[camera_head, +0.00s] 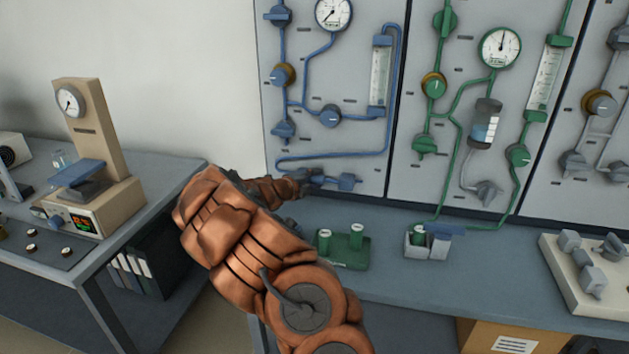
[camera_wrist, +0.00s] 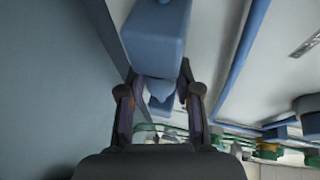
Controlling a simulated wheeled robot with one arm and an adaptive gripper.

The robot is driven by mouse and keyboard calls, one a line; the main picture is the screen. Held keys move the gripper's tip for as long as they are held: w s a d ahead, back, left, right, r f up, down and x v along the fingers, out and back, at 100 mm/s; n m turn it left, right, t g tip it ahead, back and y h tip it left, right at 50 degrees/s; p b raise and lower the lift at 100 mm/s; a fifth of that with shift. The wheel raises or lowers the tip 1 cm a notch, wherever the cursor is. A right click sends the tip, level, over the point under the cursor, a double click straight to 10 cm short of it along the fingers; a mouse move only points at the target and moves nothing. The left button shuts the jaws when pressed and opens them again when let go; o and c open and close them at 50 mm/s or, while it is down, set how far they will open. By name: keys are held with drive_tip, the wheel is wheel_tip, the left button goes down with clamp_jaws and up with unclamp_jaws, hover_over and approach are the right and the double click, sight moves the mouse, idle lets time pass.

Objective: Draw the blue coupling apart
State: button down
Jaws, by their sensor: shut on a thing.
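The blue coupling (camera_head: 347,182) sits low on the blue-piped panel at the end of a blue pipe, just above the bench. In the wrist view it shows as a large blue block (camera_wrist: 155,38) with a narrower blue part (camera_wrist: 160,90) below it. My gripper (camera_wrist: 160,94) is shut on the narrower part, with one finger on each side. In the head view my gripper (camera_head: 300,182) reaches the coupling from the left; my arm hides part of it. I cannot tell whether the two halves are joined or apart.
Blue pipes (camera_head: 330,156) with a gauge and valves run above the coupling. On the bench stand a green block with vials (camera_head: 343,252), a grey box (camera_head: 427,245) and a pale block with grey fittings (camera_head: 585,285). A side table (camera_head: 110,257) stands at left.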

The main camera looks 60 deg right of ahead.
sight(326, 181)
drive_tip(key=s, duration=0.1)
drive_tip(key=s+d+p, duration=0.1)
drive_tip(key=shift+s+r, duration=0.15)
drive_tip(key=shift+s, duration=0.15)
drive_tip(key=shift+s+d, duration=0.1)
drive_tip(key=shift+s, duration=0.25)
drive_tip(key=c, duration=1)
unclamp_jaws()
drive_tip(key=shift+s, duration=0.1)
drive_tip(key=shift+o, duration=1.1)
drive_tip(key=v, duration=1.2)
